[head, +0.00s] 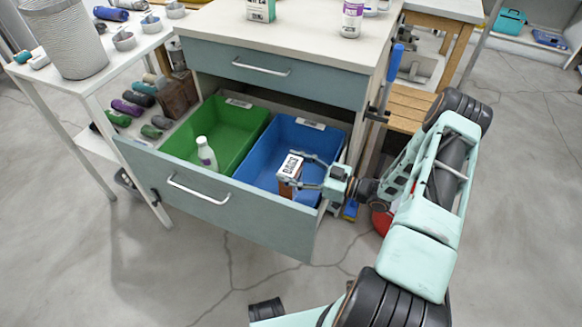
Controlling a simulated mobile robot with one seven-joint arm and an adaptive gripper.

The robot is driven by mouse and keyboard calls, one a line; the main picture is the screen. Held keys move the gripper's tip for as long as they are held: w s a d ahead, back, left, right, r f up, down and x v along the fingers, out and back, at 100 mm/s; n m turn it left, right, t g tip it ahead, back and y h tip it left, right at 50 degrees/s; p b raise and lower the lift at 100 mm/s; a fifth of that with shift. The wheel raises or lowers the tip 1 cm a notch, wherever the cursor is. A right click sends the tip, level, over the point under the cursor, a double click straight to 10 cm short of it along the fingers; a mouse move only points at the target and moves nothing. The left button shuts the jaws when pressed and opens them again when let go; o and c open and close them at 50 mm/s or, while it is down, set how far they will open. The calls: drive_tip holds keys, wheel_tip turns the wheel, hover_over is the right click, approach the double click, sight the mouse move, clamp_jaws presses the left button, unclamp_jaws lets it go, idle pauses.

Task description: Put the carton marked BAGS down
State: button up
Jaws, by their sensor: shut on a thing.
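The carton marked BAGS (288,172) is a small box with a white, dark-lettered top and a brownish side. My gripper (302,171) is shut on it, reaching in from the right. The carton is over the front part of the blue bin (325,137) in the open lower drawer (225,203). I cannot tell whether its base touches the bin floor.
A green bin (228,128) with a white bottle (206,153) fills the drawer's left side. The blue bin looks otherwise empty. The upper drawer (290,78) is shut. A white rack (95,85) with rolls and cups stands left. A wooden stool (408,105) is at right.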

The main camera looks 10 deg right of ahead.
drive_tip(key=shift+f+b, duration=0.45)
drive_tip(key=shift+f, duration=0.2)
drive_tip(key=o, duration=0.9)
drive_tip(key=shift+o, duration=0.2)
drive_tip(key=shift+r, duration=0.15)
drive_tip(key=shift+r+p, duration=0.5)
drive_tip(key=p+v, duration=0.1)
drive_tip(key=v, duration=1.1)
